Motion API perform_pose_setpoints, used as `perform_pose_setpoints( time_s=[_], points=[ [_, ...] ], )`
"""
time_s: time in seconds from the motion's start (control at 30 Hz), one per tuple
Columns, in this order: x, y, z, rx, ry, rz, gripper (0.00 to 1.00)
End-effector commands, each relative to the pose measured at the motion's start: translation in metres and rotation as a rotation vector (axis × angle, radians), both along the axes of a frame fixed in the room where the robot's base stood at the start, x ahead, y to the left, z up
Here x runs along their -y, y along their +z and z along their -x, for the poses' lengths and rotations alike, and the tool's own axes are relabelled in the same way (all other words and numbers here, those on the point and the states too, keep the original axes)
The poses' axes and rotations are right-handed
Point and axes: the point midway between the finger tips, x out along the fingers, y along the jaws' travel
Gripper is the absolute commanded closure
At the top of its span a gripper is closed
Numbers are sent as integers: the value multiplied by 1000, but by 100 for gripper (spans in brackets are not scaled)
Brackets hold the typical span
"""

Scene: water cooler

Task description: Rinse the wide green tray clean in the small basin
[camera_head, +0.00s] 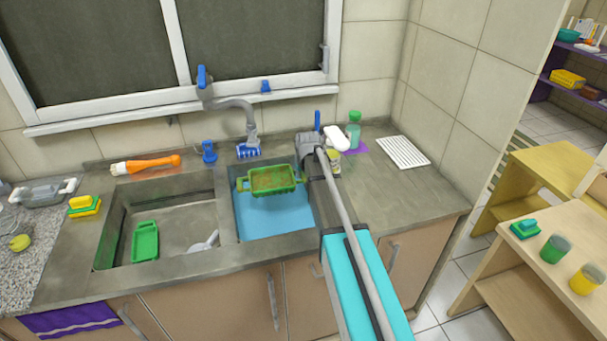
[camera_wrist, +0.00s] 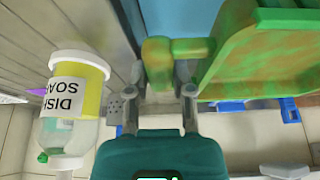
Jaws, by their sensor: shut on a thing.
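The wide green tray (camera_head: 272,190) is above the small basin with the blue bottom (camera_head: 262,222). Brown-orange stains cover its inside, and the wrist view shows brownish patches on its green wall (camera_wrist: 243,58). My gripper (camera_head: 301,172) is at the tray's right end. In the wrist view my gripper (camera_wrist: 165,82) is shut on the tray's stained end handle (camera_wrist: 160,58). The tap (camera_head: 240,104) with a blue nozzle (camera_head: 248,150) stands behind the tray; I see no water running.
A smaller green tray (camera_head: 145,242) and a whitish utensil lie in the large left basin (camera_head: 185,228). The soap bottle (camera_wrist: 80,85) is close beside my gripper. A white ribbed rack (camera_head: 403,152) lies on the right counter, whose front is clear. An orange bottle (camera_head: 146,165) lies behind the left basin.

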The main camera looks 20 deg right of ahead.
Motion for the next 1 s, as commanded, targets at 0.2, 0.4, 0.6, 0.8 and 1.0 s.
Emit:
perform_pose_setpoints(
  time_s=[0.2,0.4,0.6,0.8,1.0],
  points=[
    [0,-14,0,0,-1,0,100],
    [1,-26,0,0,-1,0,100],
    [1,-37,0,0,-2,-1,100],
    [2,-48,0,0,-2,-1,100],
    [2,-59,0,0,-2,0,100]
  ],
)
